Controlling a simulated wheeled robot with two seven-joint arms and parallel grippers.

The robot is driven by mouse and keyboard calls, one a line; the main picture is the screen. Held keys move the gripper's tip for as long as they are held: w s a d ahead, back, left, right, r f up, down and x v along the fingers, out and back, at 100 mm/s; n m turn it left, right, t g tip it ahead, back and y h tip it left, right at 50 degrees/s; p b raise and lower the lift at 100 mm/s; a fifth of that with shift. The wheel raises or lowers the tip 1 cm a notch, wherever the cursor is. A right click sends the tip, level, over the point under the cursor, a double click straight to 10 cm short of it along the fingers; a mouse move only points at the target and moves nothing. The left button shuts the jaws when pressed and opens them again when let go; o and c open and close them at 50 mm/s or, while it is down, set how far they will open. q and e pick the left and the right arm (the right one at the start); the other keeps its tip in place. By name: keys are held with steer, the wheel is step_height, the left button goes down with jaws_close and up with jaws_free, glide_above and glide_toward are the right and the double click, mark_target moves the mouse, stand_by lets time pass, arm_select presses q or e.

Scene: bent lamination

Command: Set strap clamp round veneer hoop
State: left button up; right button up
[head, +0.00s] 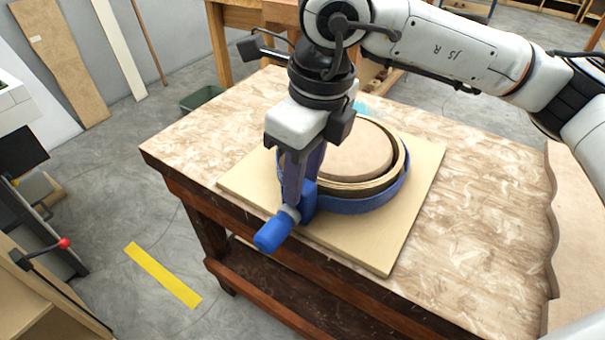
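The veneer hoop (397,172) is a pale tan ring around a round wooden form (352,150) on a square board. The strap clamp's blue band (375,203) runs around the hoop's lower outside along the front and right; its far side is hidden. The clamp's tightening body and blue handle (272,233) stick out at the front left, over the board's edge. My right gripper (297,196) points down at the clamp body, with its fingers shut on it; the contact is partly hidden. My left gripper is not in view.
The square board (405,230) lies on a wooden workbench (480,220) with bare room to the right. A green bin (201,98) is on the floor behind; a machine with a red-knobbed lever (64,243) is at left.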

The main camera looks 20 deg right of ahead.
steer(key=o, duration=0.4)
steer(key=r, duration=0.6)
steer(key=s+r, duration=0.1)
steer(key=r, duration=0.3)
steer(key=shift+s+d+r, duration=0.1)
steer(key=shift+d, duration=0.3)
steer(key=shift+p, duration=0.3)
steer(key=shift+s+d+r+p, duration=0.2)
steer(key=shift+r+p, duration=0.8)
steer(key=shift+r, duration=0.5)
steer(key=shift+s+d+r+p, duration=0.15)
steer(key=shift+r+p, duration=0.8)
steer(key=shift+r, duration=0.55)
steer(key=shift+a, duration=0.1)
